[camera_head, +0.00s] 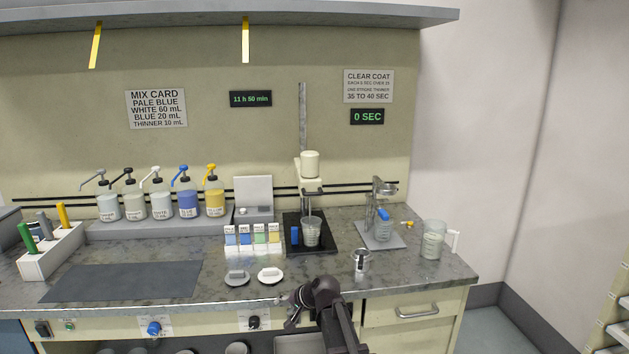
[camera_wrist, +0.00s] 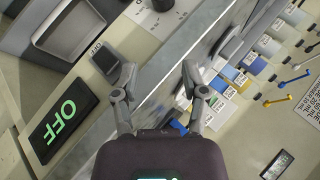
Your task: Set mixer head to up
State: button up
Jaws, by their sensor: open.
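The mixer has a tall grey column (camera_head: 303,115) and a white head (camera_head: 310,166) on its lower part. A shaft runs down from the head towards a clear cup (camera_head: 311,230) on the mixer's black base (camera_head: 326,243); I cannot tell whether its end is inside the cup. A blue piece (camera_head: 295,236) is beside the cup. My gripper (camera_head: 287,311) is open and empty at the counter's front edge, in front of and below the mixer. In the wrist view, its fingers (camera_wrist: 157,85) are spread over the counter edge.
The wrist view shows a dark switch (camera_wrist: 116,66), an OFF display (camera_wrist: 67,118) and a knob (camera_wrist: 156,6). Two lids (camera_head: 270,275) and a metal can (camera_head: 361,261) are near the gripper. A second stand (camera_head: 381,235) is to the right; pump bottles (camera_head: 161,206) are left.

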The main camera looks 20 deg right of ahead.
jog(key=w+d+r+m+t+p, duration=0.25)
jog(key=d+r+p, duration=0.25)
jog(key=r, duration=0.3)
jog(key=w+d+r+m+t+p, duration=0.25)
jog(key=w+d+r+p, duration=0.2)
jog(key=r, duration=0.35)
jog(key=m+t+h+p, duration=0.25)
jog(key=m+p, duration=0.25)
jog(key=p, duration=0.3)
send_near(315, 194)
jog(key=f+v, duration=0.1)
jog(key=v, duration=0.2)
jog(key=shift+a+r+h, duration=0.25)
jog(key=shift+r, duration=0.35)
jog(key=shift+w+b, duration=0.1)
jog(key=shift+b, duration=0.2)
jog(key=b+x, duration=0.2)
jog(key=x, duration=1.1)
jog(key=shift+w+f+b, duration=0.15)
jog(key=shift+w+b, duration=0.15)
jog(key=shift+b, duration=0.1)
